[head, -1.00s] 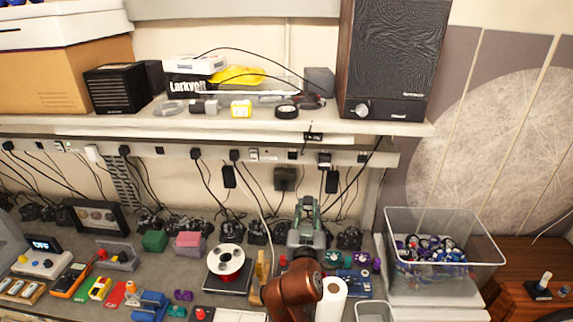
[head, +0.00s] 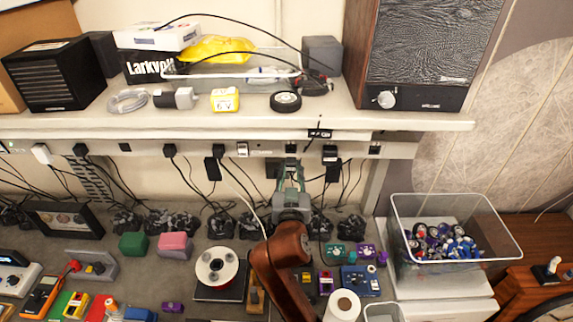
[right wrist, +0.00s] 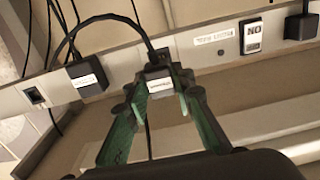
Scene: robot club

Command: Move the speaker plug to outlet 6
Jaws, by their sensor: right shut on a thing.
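My right gripper (head: 291,166) reaches up to the outlet strip in the head view. In the right wrist view its green fingers (right wrist: 155,98) are shut on a black plug (right wrist: 160,82) with a small white label, too blurred to read. The plug sits at the face of the strip (right wrist: 120,65); I cannot tell whether it is fully seated. Its black cable arches up and to the left in that view. A second labelled black plug (right wrist: 88,80) is beside it, and an empty outlet (right wrist: 35,95) lies farther left. My left gripper is out of view.
A switch (head: 242,149) and another black plug (head: 218,150) are left of my gripper on the strip. The speaker (head: 425,55) stands on the shelf above. Hanging cables, a spool (head: 216,266) and a clear bin (head: 400,235) are nearby.

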